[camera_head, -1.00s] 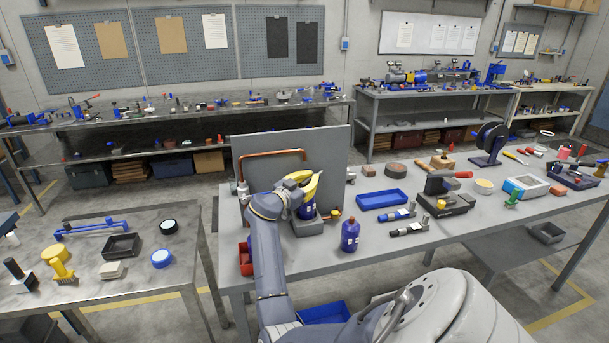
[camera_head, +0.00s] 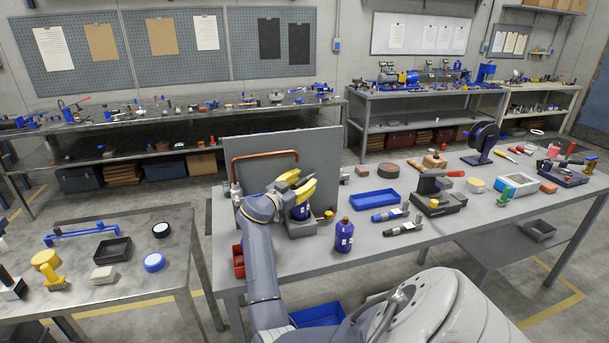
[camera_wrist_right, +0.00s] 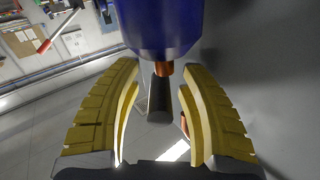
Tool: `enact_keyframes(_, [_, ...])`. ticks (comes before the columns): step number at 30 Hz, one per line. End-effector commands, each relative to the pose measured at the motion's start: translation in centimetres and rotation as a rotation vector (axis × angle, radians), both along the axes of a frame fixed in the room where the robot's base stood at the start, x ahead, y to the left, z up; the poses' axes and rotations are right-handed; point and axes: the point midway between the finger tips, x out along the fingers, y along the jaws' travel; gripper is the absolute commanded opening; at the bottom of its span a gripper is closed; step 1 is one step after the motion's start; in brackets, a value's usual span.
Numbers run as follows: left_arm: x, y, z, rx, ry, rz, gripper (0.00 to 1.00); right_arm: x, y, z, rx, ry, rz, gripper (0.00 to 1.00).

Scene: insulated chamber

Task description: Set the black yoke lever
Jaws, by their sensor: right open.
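My right gripper (camera_head: 305,181) has yellow fingers and is open at the fixture on the near bench, in front of the grey upright panel (camera_head: 325,155). A blue body (camera_head: 301,211) shows just below the fingers, above a grey block (camera_head: 301,229). In the right wrist view my open gripper (camera_wrist_right: 160,72) has its fingers on either side of a dark rod (camera_wrist_right: 159,98), probably the black yoke lever, with gaps on both sides. A larger blue body (camera_wrist_right: 158,28) with a copper-coloured stub (camera_wrist_right: 164,68) lies beyond. In the head view the lever is hidden. My left gripper is not in view.
A blue bottle (camera_head: 343,236) stands right of the fixture, close to my arm. A red bin (camera_head: 238,262) is at the bench's left edge. A copper pipe loop (camera_head: 265,155) is on the panel. A blue tray (camera_head: 374,198) and clamps lie further right.

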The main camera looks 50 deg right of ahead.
Motion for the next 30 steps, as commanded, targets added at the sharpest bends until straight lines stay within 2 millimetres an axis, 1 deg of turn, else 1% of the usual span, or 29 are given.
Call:
enact_keyframes(9, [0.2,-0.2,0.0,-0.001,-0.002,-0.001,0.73,0.1,4.4,-0.1,0.003,-0.001,0.002,0.41])
enact_keyframes(15, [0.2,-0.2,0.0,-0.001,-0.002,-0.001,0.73,0.1,6.2,-0.1,0.002,0.000,0.001,0.41])
enact_keyframes(20, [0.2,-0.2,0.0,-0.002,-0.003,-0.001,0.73,0.0,6.8,0.0,0.001,0.001,0.000,0.41])
enact_keyframes(27, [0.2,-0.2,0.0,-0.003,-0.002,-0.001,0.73,0.0,6.8,0.0,0.000,0.001,0.000,0.41])
enact_keyframes(28, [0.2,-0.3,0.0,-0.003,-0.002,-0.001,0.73,0.0,6.8,0.0,0.000,0.001,0.000,0.44])
enact_keyframes(30, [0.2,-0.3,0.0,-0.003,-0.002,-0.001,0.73,0.0,6.7,0.1,-0.001,-0.001,0.000,0.36])
